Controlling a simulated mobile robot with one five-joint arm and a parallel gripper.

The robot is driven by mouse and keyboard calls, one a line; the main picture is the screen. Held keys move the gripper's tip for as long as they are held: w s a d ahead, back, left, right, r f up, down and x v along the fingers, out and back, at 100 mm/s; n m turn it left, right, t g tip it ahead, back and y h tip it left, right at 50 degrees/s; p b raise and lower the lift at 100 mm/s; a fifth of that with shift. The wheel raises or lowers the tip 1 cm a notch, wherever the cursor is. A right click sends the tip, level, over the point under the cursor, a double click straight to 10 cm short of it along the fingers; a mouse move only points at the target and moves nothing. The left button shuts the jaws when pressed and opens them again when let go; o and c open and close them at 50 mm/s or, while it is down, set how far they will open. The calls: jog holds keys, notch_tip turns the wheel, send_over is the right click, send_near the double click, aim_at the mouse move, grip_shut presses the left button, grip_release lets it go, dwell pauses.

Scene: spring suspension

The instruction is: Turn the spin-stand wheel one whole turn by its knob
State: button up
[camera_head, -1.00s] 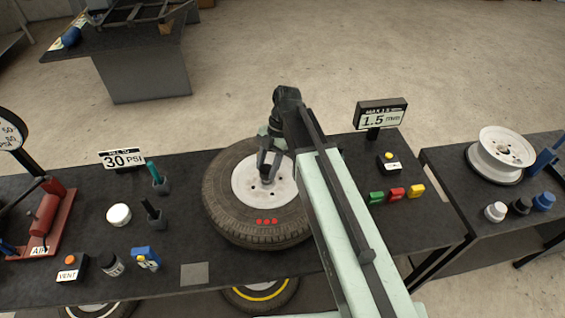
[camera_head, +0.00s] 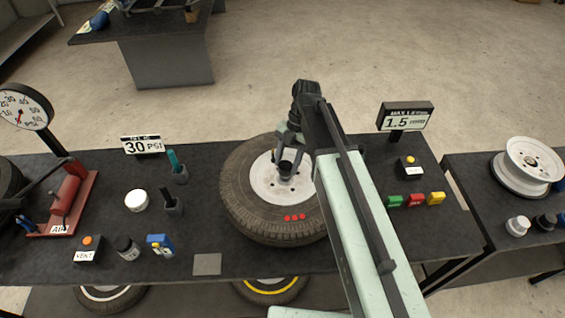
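The spin-stand wheel (camera_head: 238,205) lies flat on the dark bench, a black tyre with a white rim. My arm hides the right side of the wheel.
A 30 PSI sign (camera_head: 143,145), two capped holders and a white puck (camera_head: 137,200) stand left of the wheel. Right are a 1.5 mm display (camera_head: 406,121) and green, red and yellow blocks (camera_head: 415,200). A bare white rim (camera_head: 530,165) sits on another bench.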

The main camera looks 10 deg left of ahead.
jog(key=shift+o, duration=0.8)
jog(key=shift+s, duration=0.1)
jog(key=p+v, duration=0.7)
jog(key=v, duration=0.1)
jog(key=shift+a, duration=0.1)
jog(key=shift+f, duration=0.1)
